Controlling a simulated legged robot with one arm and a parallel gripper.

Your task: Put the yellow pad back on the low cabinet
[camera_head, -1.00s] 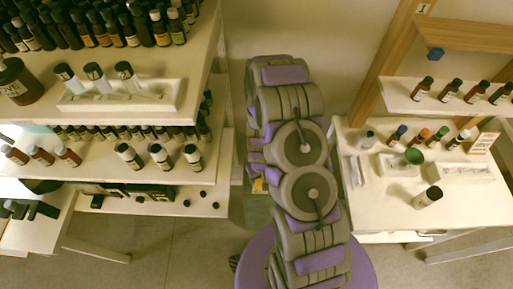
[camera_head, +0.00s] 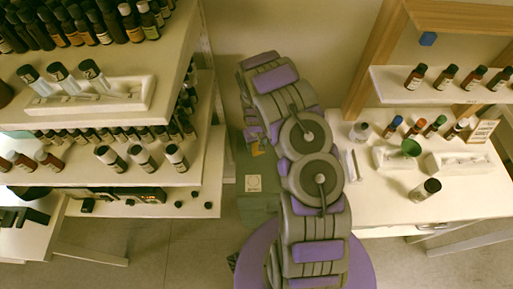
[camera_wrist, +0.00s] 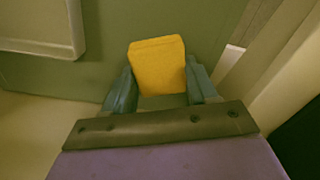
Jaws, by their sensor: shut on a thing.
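The yellow pad (camera_wrist: 157,62) stands upright between the two dark fingers of my gripper (camera_wrist: 160,78) in the wrist view, and the gripper is shut on it. In the head view only a small yellow patch of the pad (camera_head: 257,150) shows beside my arm. The low cabinet (camera_head: 258,201) appears to be the grey-green box with a white label on the floor, below the pad in the head view. My arm hides part of it. A green surface fills the back of the wrist view; I cannot tell whether the pad touches it.
A white shelf unit (camera_head: 115,178) crowded with dark bottles stands on the left.

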